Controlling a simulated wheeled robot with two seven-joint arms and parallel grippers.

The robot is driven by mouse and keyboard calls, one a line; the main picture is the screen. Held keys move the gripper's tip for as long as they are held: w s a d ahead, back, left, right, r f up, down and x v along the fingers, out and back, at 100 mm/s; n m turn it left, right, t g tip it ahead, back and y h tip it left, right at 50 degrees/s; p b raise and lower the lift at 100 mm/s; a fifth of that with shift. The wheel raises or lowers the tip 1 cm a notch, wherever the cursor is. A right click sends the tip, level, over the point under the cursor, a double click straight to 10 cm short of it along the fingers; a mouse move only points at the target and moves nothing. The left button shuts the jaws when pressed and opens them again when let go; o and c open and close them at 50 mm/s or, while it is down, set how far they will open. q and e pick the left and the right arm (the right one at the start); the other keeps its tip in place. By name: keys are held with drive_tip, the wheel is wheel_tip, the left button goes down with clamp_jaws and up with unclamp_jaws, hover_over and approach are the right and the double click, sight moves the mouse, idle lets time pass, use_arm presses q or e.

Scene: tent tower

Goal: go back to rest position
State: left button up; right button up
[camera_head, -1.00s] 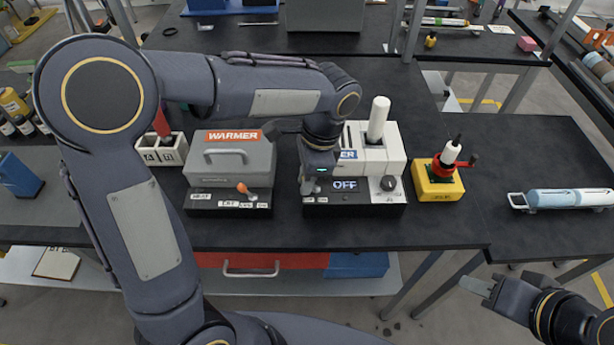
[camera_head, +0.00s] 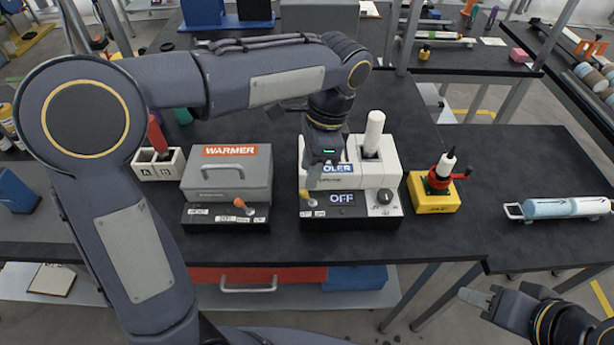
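My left gripper (camera_head: 328,178) hangs in front of the white cooler box (camera_head: 378,182), pointing down. It covers the first letters of the cooler's blue label. Its fingers are too small and dark to tell whether they are open or shut. My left arm arches across the view from the left. My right gripper (camera_head: 474,298) is at the lower right, low and in front of the table edge, pointing left. Its finger gap is not clear. I see nothing held in either gripper.
The cooler's display reads OFF, and a white cylinder (camera_head: 374,132) stands upright in its top. The grey warmer (camera_head: 228,172) is to its left, beside a two-slot A/B holder (camera_head: 158,165). A yellow block (camera_head: 432,196) and a blue-white cylinder on a rack (camera_head: 560,208) are to the right.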

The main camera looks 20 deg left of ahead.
use_arm(q)
drive_tip(key=shift+r, duration=0.2)
idle(0.3)
drive_tip(key=s+a+f+n+t+h, duration=0.2)
drive_tip(key=s+a+n+t, duration=0.1)
drive_tip(key=s+a+n, duration=0.2)
drive_tip(key=s+a+f+n+t+h, duration=0.1)
drive_tip(key=s+a+n+t+h, duration=0.2)
drive_tip(key=s+n, duration=0.6)
drive_tip(key=shift+s+a+f+n+t+h, duration=0.4)
drive_tip(key=shift+s+a, duration=0.45)
drive_tip(key=shift+s, duration=0.65)
drive_tip(key=shift+r, duration=0.1)
